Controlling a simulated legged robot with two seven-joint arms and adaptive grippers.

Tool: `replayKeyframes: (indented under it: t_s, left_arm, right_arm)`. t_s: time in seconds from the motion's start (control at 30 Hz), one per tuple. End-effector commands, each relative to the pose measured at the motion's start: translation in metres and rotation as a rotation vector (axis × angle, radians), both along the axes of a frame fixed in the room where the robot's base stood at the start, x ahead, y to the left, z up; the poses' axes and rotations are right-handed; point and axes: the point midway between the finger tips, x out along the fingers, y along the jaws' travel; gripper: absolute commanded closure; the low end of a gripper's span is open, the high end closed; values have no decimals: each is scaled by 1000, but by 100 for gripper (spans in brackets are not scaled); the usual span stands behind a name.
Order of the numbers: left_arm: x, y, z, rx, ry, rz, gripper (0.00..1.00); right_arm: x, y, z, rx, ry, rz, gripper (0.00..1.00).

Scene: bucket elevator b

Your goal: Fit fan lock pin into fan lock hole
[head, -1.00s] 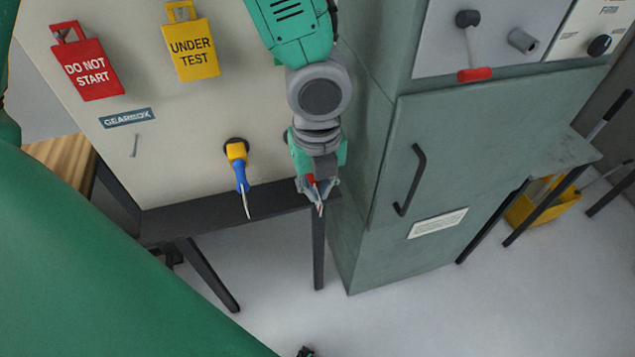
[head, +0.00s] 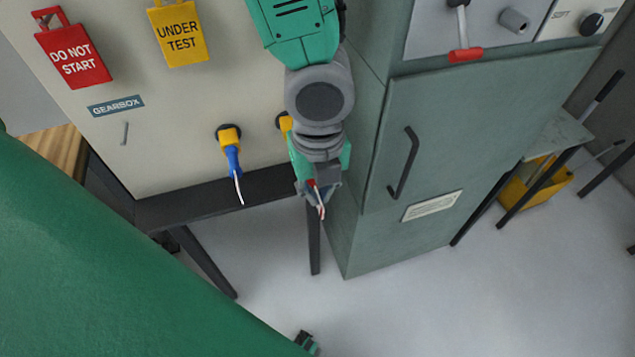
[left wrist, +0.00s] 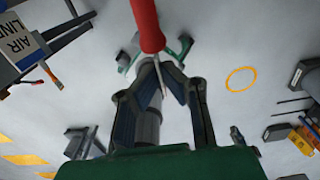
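My left gripper (head: 316,194) hangs in front of the dark ledge, below and right of the light panel. It is shut on a red-handled pin (head: 320,205) with a thin pale tip pointing down in the head view. The left wrist view shows the red handle (left wrist: 148,22) and a thin metal part at the converging fingers (left wrist: 166,85). A yellow fitting (head: 284,123) on the panel is partly hidden behind my wrist. I cannot tell whether it is the fan lock hole. My right gripper is not clearly in view.
A blue-and-yellow part (head: 230,150) with a white tip sticks out of the panel, left of my gripper. The panel carries red (head: 74,62) and yellow (head: 178,35) tags. A green cabinet (head: 450,150) with a handle stands close on the right. Open floor lies in front.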

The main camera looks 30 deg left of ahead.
Motion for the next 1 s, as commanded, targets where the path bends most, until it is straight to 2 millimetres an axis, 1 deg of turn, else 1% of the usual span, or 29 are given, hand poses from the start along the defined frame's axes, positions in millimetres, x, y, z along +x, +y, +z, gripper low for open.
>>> replayKeyframes:
  t_s: [0.2, 0.63, 1.0]
  left_arm:
    - [-4, -5, 0, 1, -1, 0, 100]
    - [-6, -7, 0, 1, 0, 0, 100]
    - [-23, -27, 0, 1, 0, -3, 100]
  right_arm:
    - [0, 0, 0, 0, 0, 0, 100]
    - [0, 0, 0, 0, 0, 0, 100]
    - [0, 0, 4, 0, 0, 0, 100]
